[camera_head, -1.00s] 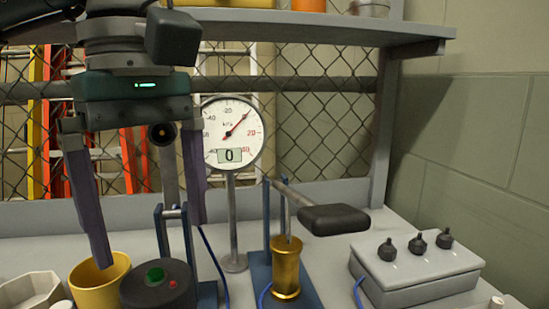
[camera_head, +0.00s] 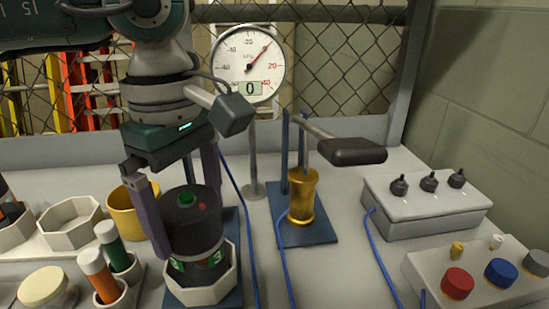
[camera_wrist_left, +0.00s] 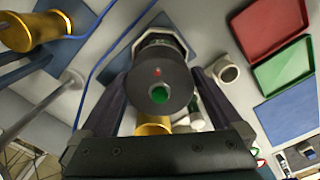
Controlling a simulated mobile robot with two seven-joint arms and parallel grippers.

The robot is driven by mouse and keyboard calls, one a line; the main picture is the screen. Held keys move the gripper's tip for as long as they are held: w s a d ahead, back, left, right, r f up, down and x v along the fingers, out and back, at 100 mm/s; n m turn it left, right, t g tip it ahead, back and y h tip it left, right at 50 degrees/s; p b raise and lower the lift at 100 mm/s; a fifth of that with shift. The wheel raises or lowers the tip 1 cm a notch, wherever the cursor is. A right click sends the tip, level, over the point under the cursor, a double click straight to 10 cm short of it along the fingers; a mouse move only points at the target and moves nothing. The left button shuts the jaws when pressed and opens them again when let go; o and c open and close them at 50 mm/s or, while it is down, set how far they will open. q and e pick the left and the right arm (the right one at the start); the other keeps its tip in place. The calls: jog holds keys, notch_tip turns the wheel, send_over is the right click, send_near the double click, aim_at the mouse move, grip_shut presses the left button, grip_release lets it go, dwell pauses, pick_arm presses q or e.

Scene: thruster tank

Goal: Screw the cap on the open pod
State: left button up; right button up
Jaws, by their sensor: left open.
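A dark cylindrical pod (camera_head: 188,262) with a green-marked band stands upright in a white octagonal holder (camera_head: 205,291). A black cap (camera_head: 192,222) with a green button and a small red dot sits on top of it; I cannot tell whether it is screwed down. My left gripper (camera_head: 190,222) is open, its two fingers on either side of the cap. In the left wrist view the round cap (camera_wrist_left: 158,72) lies between the fingers, with the holder (camera_wrist_left: 178,38) beyond. I cannot tell whether the fingers touch it. My right gripper is not in view.
A brass pump (camera_head: 303,196) with a lever, a gauge (camera_head: 249,65) and switch boxes (camera_head: 425,215) stand to the right. Blue hoses cross between.

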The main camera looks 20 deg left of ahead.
pick_arm(q)
jog(key=c, duration=1)
jog(key=o, duration=0.8)
jog(key=shift+c, duration=0.2)
jog(key=c, duration=0.7)
